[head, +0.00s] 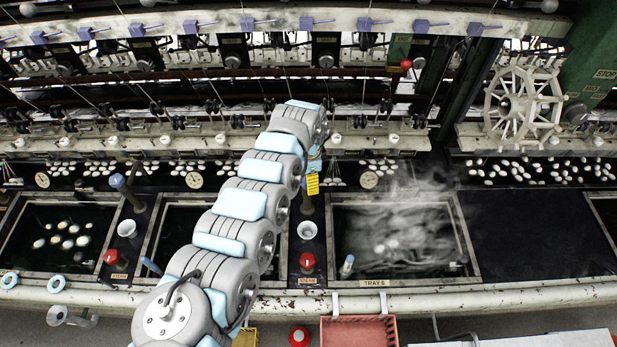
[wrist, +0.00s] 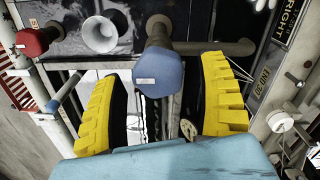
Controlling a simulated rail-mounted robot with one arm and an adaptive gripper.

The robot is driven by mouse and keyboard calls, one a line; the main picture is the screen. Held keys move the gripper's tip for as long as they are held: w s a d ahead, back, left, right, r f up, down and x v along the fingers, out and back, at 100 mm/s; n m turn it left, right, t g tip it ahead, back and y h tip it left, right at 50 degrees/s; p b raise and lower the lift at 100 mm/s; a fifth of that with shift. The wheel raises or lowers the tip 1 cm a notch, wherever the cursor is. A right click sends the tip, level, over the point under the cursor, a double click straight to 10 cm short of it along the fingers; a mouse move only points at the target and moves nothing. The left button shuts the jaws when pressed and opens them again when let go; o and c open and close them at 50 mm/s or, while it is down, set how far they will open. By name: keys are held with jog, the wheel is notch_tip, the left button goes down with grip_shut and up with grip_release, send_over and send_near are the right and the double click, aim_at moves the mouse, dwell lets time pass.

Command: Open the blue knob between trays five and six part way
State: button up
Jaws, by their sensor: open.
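The blue knob (wrist: 161,72) shows in the wrist view at the end of a dark pipe, with a small white label on it. My gripper (wrist: 159,82) is open, its two yellow-padded fingers on either side of the knob with gaps between. I cannot tell how deep the knob sits between them. In the head view my gripper (head: 313,180) is over the strip between the fifth tray and tray 6 (head: 374,283), with one yellow finger showing. My wrist hides the knob there; part of its pipe (head: 307,206) shows below.
A white cup (head: 307,230) and a red steam knob (head: 307,262) stand nearer on the same strip. Steam rises over tray 6. Another blue knob (head: 118,182) stands on the strip further left. A gauge (head: 369,180) lies right of my gripper.

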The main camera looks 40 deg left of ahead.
jog(key=c, duration=1.2)
jog(key=shift+r+p, duration=0.1)
jog(key=shift+p, duration=0.25)
jog(key=shift+n+p, duration=0.6)
jog(key=shift+n, duration=0.1)
jog(key=n+p, duration=0.2)
jog(key=n, duration=0.1)
jog(key=shift+w+p, duration=0.1)
jog(key=shift+p, duration=0.25)
jog(key=shift+n+p, duration=0.3)
jog(key=shift+n, duration=0.4)
jog(key=shift+a+n, duration=0.1)
jog(key=shift+n, duration=0.9)
